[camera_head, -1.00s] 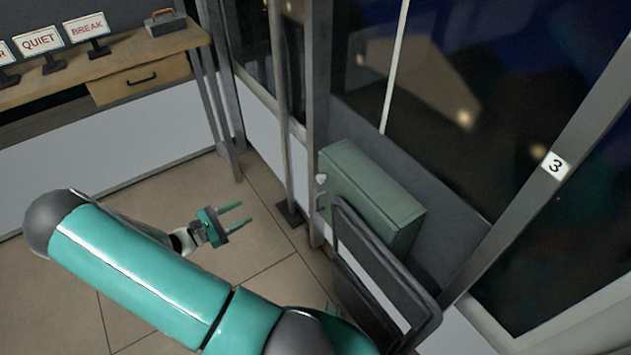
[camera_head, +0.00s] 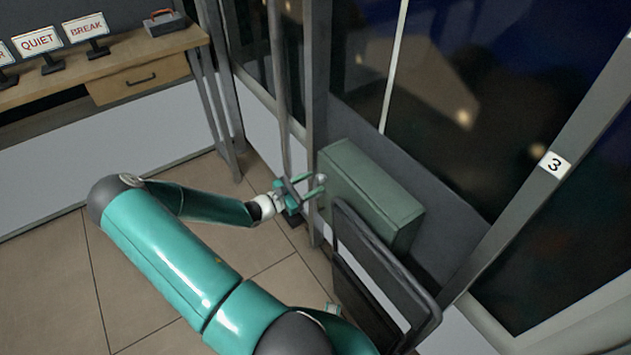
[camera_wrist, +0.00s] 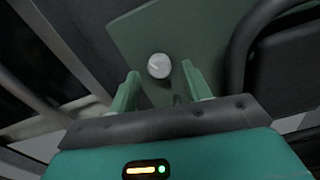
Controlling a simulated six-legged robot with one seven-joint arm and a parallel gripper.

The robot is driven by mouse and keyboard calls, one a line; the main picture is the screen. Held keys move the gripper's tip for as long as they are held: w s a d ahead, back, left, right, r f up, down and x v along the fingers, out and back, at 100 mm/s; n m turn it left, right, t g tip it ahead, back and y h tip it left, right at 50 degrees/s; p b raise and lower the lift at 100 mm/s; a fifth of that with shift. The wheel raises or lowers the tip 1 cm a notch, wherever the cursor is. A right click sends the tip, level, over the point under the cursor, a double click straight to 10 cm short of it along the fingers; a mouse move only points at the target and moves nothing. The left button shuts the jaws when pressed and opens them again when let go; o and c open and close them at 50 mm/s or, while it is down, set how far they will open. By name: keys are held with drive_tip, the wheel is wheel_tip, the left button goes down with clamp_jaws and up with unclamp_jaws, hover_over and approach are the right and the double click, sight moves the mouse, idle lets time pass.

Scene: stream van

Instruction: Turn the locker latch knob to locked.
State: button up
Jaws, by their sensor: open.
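The green locker (camera_head: 372,192) stands against the wall under the window, right of my gripper. In the wrist view its green front (camera_wrist: 165,35) faces me, with the pale round latch knob (camera_wrist: 159,66) on it. A line shows across the knob's face, but I cannot tell which setting it marks.
A dark-framed folded panel (camera_head: 385,270) stands right in front of the locker. A grey upright post (camera_head: 315,110) rises beside my gripper. A wooden desk (camera_head: 110,70) with signs and a toolbox (camera_head: 165,22) is at the back left. The tiled floor on the left is clear.

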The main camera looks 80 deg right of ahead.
drive_tip(key=shift+x, duration=1.1)
drive_tip(key=shift+c, duration=0.5)
drive_tip(key=c, duration=0.9)
drive_tip(key=shift+m, duration=3)
